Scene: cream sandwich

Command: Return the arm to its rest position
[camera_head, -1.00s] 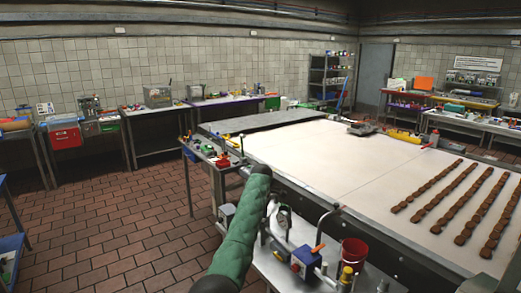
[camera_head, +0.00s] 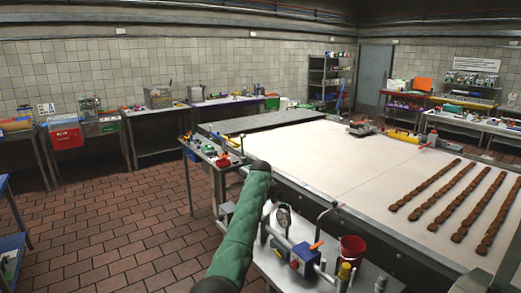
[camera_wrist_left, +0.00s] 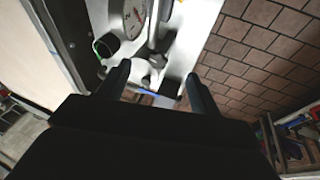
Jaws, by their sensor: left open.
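My left arm, in a green quilted sleeve (camera_head: 240,233), rises from the bottom middle of the head view to a black joint in front of the side bench. In the left wrist view my left gripper (camera_wrist_left: 157,78) has its two dark fingers apart, with nothing held between them. It hangs over the edge of a pale bench (camera_wrist_left: 203,22) with a round gauge (camera_wrist_left: 135,17) on it. In the head view the gripper is mostly hidden behind the sleeve, and the gauge (camera_head: 283,214) shows beside it. My right gripper is not in view.
A wide pale conveyor (camera_head: 330,165) with rows of brown biscuits (camera_head: 432,195) lies to the right. Tiled floor (camera_head: 110,235) at the left is open.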

